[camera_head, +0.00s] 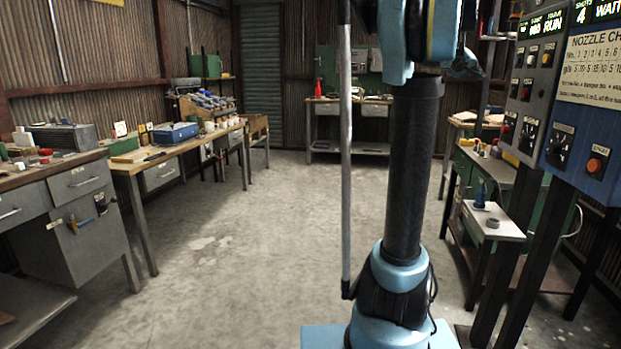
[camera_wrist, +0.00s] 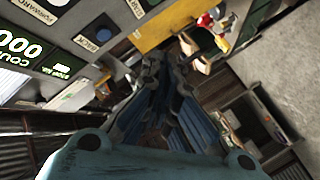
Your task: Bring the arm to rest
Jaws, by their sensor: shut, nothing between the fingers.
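My gripper (camera_wrist: 166,70) shows in the wrist view, with its dark fingers reaching up the middle of the picture from the blue wrist housing. It is shut and holds nothing. In the head view my arm stands upright right of centre, and its upper part runs out of the top of the picture. I cannot make out the gripper's fingers there. In the wrist view a control panel with a counter display (camera_wrist: 18,52) and labelled buttons lies to the upper left of the fingers.
In the head view a grey control panel (camera_head: 531,84) and a blue one (camera_head: 587,110) stand close on the right. A small side table (camera_head: 495,222) is beside them. Workbenches (camera_head: 125,166) line the left wall, and another bench (camera_head: 326,106) stands at the back. The concrete floor (camera_head: 245,240) between is clear.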

